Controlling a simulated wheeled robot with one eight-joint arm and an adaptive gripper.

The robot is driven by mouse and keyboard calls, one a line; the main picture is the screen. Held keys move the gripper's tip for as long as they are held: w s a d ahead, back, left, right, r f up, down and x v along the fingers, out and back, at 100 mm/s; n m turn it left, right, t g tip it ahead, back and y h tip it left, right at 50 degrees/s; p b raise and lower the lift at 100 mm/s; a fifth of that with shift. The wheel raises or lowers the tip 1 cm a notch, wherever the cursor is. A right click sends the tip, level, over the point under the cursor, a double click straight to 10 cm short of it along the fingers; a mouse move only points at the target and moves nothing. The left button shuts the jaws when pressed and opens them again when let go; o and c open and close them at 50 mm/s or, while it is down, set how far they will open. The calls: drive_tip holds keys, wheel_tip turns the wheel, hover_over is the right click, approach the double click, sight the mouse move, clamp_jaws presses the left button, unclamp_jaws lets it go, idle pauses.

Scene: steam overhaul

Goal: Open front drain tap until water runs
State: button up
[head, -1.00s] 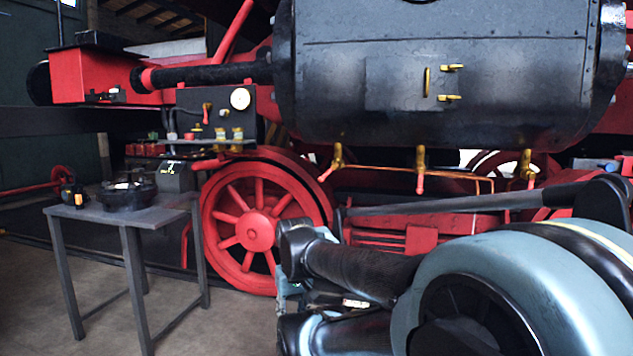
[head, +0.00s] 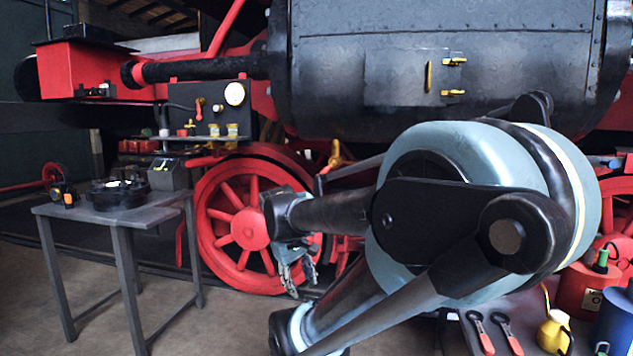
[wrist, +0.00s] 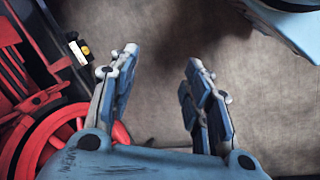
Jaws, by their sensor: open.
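A brass drain tap (head: 335,155) with a red handle hangs under the left end of the dark boiler-like cylinder (head: 400,70). Its handle slants down to the left, and no water shows at it. My arm hides the space under the rest of the cylinder, so no other drain tap shows there. My gripper (head: 296,278) hangs low in front of the red spoked wheel, below and left of the tap. In the wrist view my gripper (wrist: 162,62) is open and empty, with bare floor between its fingers. No tap is clear in the wrist view.
A grey table (head: 140,212) with a dark round pan (head: 122,194) stands at left. A red spoked wheel (head: 240,228) is behind my gripper. Red-handled tools (head: 480,332), a yellow bottle (head: 553,332) and a red can (head: 580,290) are at lower right.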

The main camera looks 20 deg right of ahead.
drive_tip(key=w+d+r+n+h, duration=0.4)
drive_tip(key=w+r, duration=0.3)
drive_tip(key=w, duration=0.3)
drive_tip(key=w+d+r+n+h, duration=0.4)
drive_tip(key=w+r, duration=0.3)
drive_tip(key=w, duration=0.2)
drive_tip(key=w+a+r+n+g+h, duration=0.1)
drive_tip(key=w+a+r+n+h, duration=0.25)
drive_tip(key=w, duration=0.55)
drive_tip(key=w+a+r+n+h, duration=0.2)
drive_tip(key=w+a+r+h, duration=0.15)
drive_tip(key=w, duration=0.45)
drive_tip(key=d, duration=1.8)
drive_tip(key=shift+d+f, duration=0.2)
drive_tip(key=shift+f, duration=0.15)
drive_tip(key=shift+c, duration=0.5)
